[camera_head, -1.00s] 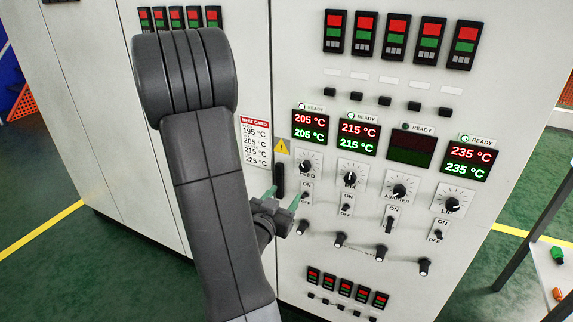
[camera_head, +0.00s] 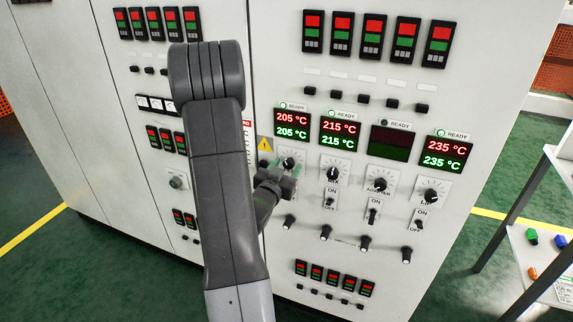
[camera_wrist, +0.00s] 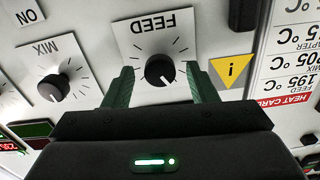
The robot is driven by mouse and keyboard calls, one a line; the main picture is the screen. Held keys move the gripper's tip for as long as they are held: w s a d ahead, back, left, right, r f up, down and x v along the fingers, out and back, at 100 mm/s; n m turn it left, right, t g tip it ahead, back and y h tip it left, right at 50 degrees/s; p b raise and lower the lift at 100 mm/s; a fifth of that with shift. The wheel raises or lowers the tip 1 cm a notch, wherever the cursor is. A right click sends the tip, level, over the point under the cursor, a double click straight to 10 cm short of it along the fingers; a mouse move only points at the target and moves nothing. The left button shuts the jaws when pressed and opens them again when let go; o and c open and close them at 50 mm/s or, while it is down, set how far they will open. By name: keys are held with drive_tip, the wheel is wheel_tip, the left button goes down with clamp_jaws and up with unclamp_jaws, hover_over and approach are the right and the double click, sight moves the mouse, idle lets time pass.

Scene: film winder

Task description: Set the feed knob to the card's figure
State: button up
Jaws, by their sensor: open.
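The feed knob (camera_wrist: 160,70) is black and round with a white pointer line, on a white dial plate marked FEED, seen upside down in the wrist view. My gripper (camera_wrist: 159,77) is open, its green fingers on either side of the knob with gaps between. In the head view, my gripper (camera_head: 285,173) is at the feed dial and partly covers it. The heat card (camera_wrist: 290,60) is cut off in the wrist view; its first row reads FEED 195 °C. My arm mostly hides it in the head view. The feed display (camera_head: 292,125) reads 205 °C in red and green.
The mix knob (camera_wrist: 53,88) is beside the feed dial. The adapter knob (camera_head: 380,184) and lip knob (camera_head: 430,195) are farther right. Switches and lower knobs sit below. The adapter display (camera_head: 391,140) is dark. A yellow warning sign (camera_wrist: 232,71) is beside the feed dial.

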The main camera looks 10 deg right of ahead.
drive_tip(key=shift+w+d, duration=0.2)
drive_tip(key=shift+w, duration=0.1)
drive_tip(key=c, duration=1)
drive_tip(key=shift+o, duration=0.2)
drive_tip(key=shift+f+n+b, duration=0.15)
drive_tip(key=shift+n+b, duration=0.8)
drive_tip(key=shift+n, duration=0.05)
drive_tip(key=shift+n+b, duration=0.55)
drive_tip(key=shift+n, duration=0.95)
drive_tip(key=o, duration=1)
drive_tip(key=shift+c, duration=0.2)
